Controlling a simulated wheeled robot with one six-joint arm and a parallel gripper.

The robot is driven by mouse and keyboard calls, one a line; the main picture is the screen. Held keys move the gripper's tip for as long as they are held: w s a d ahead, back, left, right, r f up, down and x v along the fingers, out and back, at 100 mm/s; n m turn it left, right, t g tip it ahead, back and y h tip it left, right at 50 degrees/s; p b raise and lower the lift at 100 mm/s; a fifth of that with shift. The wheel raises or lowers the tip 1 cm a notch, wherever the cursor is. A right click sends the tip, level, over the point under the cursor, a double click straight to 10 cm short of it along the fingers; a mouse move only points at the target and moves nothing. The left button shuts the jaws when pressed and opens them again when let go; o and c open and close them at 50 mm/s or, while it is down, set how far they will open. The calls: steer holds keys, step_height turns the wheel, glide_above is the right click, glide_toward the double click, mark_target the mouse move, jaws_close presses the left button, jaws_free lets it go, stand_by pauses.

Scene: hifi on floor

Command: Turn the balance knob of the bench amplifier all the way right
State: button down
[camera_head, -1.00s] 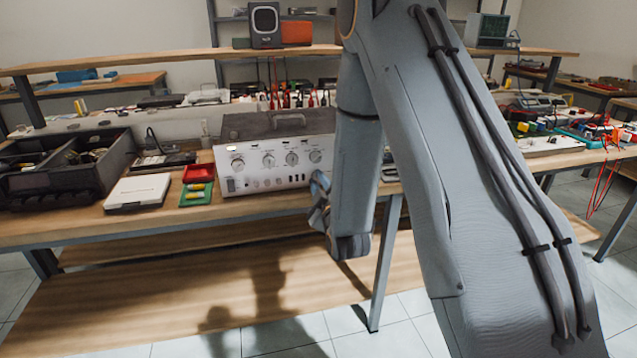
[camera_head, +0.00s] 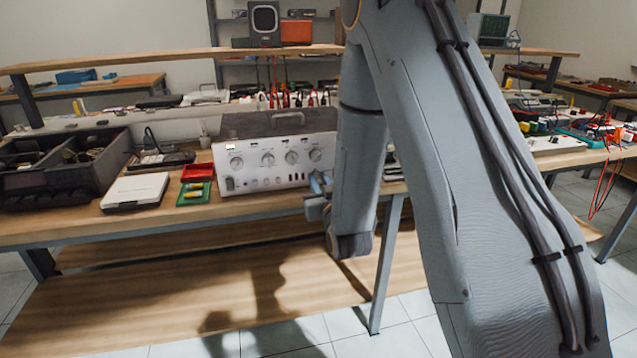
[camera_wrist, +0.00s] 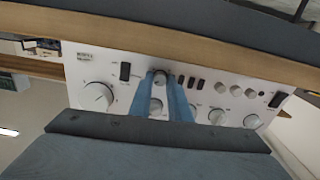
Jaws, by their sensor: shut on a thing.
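The bench amplifier (camera_head: 262,180) is a white-fronted box with a dark top on the workbench, with larger knobs in its upper row and small controls below. In the wrist view its panel (camera_wrist: 75,65) appears upside down. My gripper (camera_wrist: 161,82) has its two blue fingers shut on a small round knob (camera_wrist: 160,76) in the row of small controls. Its label is not legible and its pointer cannot be made out. In the head view my gripper (camera_head: 318,183) is at the panel's lower right, hiding the knob. A larger knob (camera_wrist: 98,96) with a pointer line is nearby.
Black switches (camera_wrist: 190,82) and several small round controls (camera_wrist: 235,90) sit beside the held knob. The bench edge (camera_wrist: 200,48) runs close by the panel. Red and green trays (camera_head: 195,190), a white case (camera_head: 135,190) and a black bin (camera_head: 65,180) stand left.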

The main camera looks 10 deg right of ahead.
steer(key=m+b, duration=0.1)
steer(key=m, duration=0.6)
steer(key=shift+d, duration=0.1)
steer(key=m, duration=0.4)
steer(key=shift+b, duration=0.3)
steer(key=shift+m, duration=1.9)
steer(key=c, duration=1.6)
jaws_free()
steer(key=shift+c, duration=0.2)
steer(key=shift+s+b, duration=0.1)
steer(key=shift+b, duration=0.2)
steer(key=s, duration=0.7)
steer(key=shift+s+b, duration=0.3)
